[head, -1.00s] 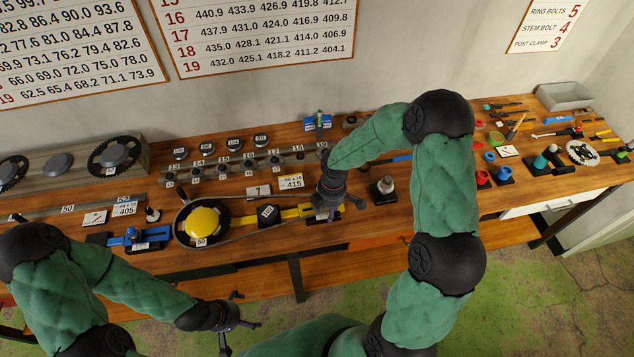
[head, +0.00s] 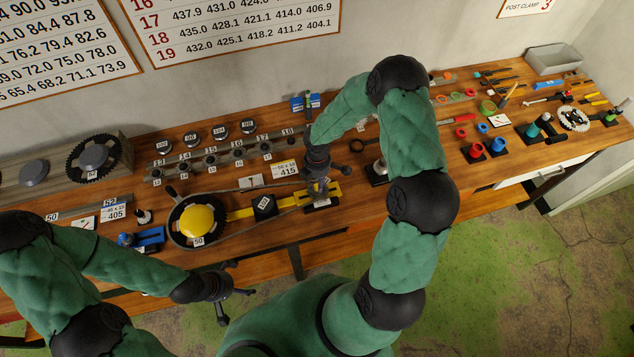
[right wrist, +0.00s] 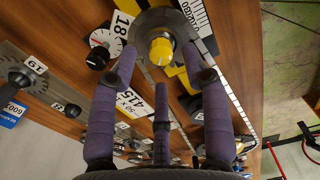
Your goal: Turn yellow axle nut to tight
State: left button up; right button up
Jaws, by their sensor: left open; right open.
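The yellow axle nut (right wrist: 161,51) shows in the right wrist view, on a grey round hub end. My right gripper (right wrist: 160,62) has its purple fingers spread around the nut, two at its sides and one below it in the picture; I cannot tell whether they touch it. In the head view my right gripper (head: 320,184) points down over the right end of the yellow bar (head: 240,214) and hides the nut. My left gripper (head: 228,291) is open and empty in front of the bench edge, away from the nut.
A chain loops around a chainring with a yellow dome (head: 199,220) at the bar's left end. A black block (head: 264,206) sits on the bar. The 415 card (head: 285,170) and a grey post on a black base (head: 379,171) stand close to my right gripper.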

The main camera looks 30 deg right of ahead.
aim_at(317, 186)
jog(key=shift+s+f, duration=0.15)
jog(key=shift+f, duration=1.15)
jog(key=shift+c, duration=0.3)
grip_shut()
